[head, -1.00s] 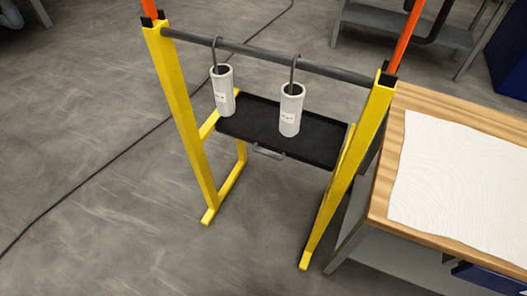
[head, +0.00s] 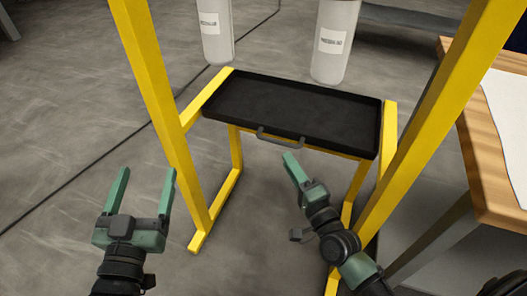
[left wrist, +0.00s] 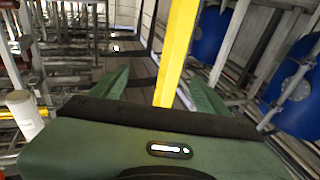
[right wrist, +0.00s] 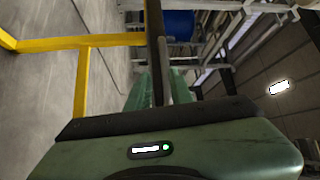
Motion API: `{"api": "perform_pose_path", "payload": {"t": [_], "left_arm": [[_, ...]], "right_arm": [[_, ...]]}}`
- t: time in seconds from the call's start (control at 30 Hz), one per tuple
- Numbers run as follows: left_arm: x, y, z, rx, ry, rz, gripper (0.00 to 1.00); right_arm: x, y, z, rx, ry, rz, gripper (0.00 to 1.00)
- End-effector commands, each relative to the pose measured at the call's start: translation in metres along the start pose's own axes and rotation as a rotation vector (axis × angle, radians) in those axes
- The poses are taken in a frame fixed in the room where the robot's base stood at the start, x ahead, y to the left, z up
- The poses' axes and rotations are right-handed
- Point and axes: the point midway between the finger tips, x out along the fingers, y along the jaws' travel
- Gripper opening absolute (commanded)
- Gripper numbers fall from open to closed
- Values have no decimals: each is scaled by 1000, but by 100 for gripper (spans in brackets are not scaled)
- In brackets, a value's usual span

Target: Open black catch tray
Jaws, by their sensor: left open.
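The black catch tray (head: 292,110) sits level between the yellow legs of the stand. Its grey handle (head: 281,140) is on the front edge, facing me. My right gripper (head: 287,157) points at the handle from just below and in front of it. In the head view its fingers overlap, and its tip appears slightly short of the handle. The right wrist view shows the fingers (right wrist: 160,90) fairly close together, with the grey bar of the handle (right wrist: 162,55) in line between them. My left gripper (head: 147,172) is open and empty, left of the stand's left leg.
Two white cylinders (head: 215,30) (head: 333,45) hang above the tray's back edge. Yellow posts (head: 160,95) (head: 440,120) rise on both sides. A wooden table (head: 490,165) stands at the right. The floor in front of the tray is clear.

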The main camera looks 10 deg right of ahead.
Motion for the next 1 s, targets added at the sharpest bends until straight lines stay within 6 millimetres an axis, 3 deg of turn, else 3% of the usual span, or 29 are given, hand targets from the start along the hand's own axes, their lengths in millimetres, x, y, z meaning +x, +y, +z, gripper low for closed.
{"api": "perform_pose_path", "payload": {"t": [0.17, 0.4, 0.6, 0.93, 0.97, 1.0], "left_arm": [[-2, 1, -16, -1, 58, 3, 76], [-4, 4, -40, -5, 191, 10, 76], [-7, 7, -58, -9, 287, 15, 76], [-8, 7, -63, -9, 312, 16, 76], [-8, 7, -63, -9, 311, 16, 76], [-8, 7, -63, -9, 311, 16, 76]], "right_arm": [[12, -7, -1, 23, 4, -22, 22], [51, -8, -1, 20, 4, -22, 22], [73, -8, -1, 18, 3, -20, 22], [79, -8, -1, 17, 2, -17, 22], [78, -8, -1, 17, 2, -17, 19], [78, -7, -1, 17, 2, -17, 8]]}}
